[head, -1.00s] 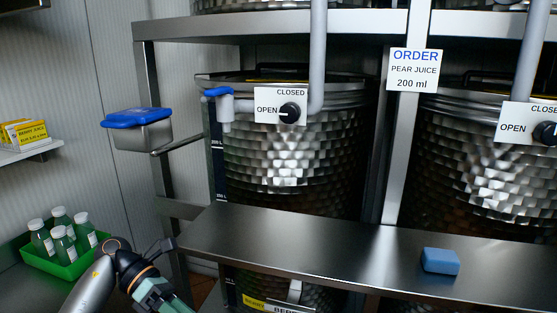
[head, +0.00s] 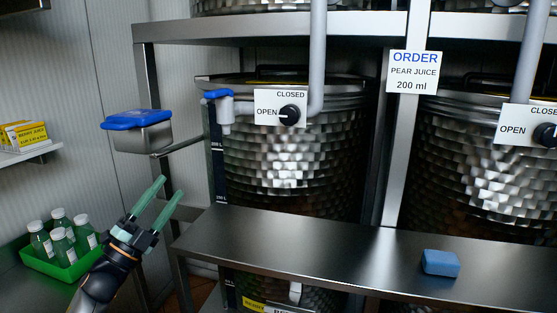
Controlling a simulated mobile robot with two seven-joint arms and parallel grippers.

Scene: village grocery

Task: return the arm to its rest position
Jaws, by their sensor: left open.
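My left gripper (head: 160,203) is in the lower left of the head view. Its two green fingers point up and to the right, spread apart with nothing between them. It is to the right of the green crate (head: 72,272) and left of the steel shelf's near corner. My left arm comes up from the bottom edge and covers part of the crate's right side. My right gripper is not in view.
Several bottles (head: 61,235) stand in the crate. A steel shelf (head: 330,250) carries a blue block (head: 441,263). Behind are a steel tank (head: 290,150) with a valve knob (head: 290,115), a blue-lidded container (head: 138,125) on a bracket, and an order sign (head: 413,72).

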